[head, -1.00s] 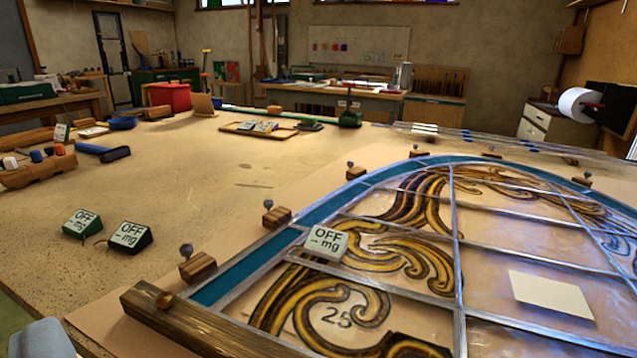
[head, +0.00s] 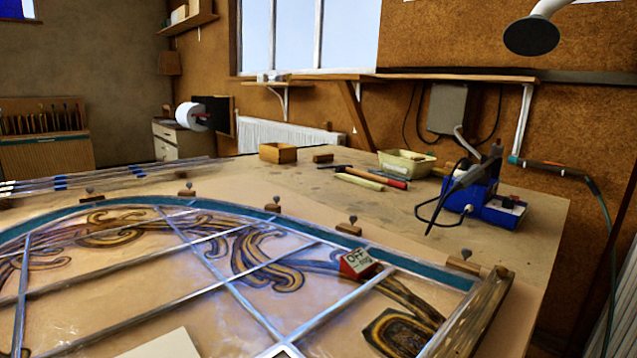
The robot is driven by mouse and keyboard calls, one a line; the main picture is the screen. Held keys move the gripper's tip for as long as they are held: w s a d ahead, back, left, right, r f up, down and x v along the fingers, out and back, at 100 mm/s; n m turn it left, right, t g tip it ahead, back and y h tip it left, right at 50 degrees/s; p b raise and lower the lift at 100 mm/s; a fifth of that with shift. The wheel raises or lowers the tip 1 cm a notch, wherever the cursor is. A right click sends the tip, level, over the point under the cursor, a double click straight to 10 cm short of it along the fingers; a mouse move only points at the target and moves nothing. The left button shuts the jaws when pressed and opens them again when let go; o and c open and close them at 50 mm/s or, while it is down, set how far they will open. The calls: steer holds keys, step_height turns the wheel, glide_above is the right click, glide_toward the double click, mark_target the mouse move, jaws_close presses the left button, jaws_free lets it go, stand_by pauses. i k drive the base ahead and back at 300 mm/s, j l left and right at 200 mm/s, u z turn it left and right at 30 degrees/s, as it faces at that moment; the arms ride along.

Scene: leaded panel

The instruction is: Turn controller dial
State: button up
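A blue soldering unit (head: 480,195) with a black-handled iron and a dark cable stands on the right part of the bench. It may be the controller; I cannot make out a dial on it. A grey box (head: 448,108) with cables is on the brown wall behind it, and no dial can be made out there either. My gripper is not in view.
The leaded panel (head: 225,284) covers the near bench, with a red "OFF" block (head: 357,262) on its right part. A cream tray (head: 406,164), loose tools and a wooden box (head: 278,152) lie behind. The bench's right edge (head: 553,240) drops to the floor.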

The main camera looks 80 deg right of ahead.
mark_target(508, 202)
steer(key=z, duration=3.25)
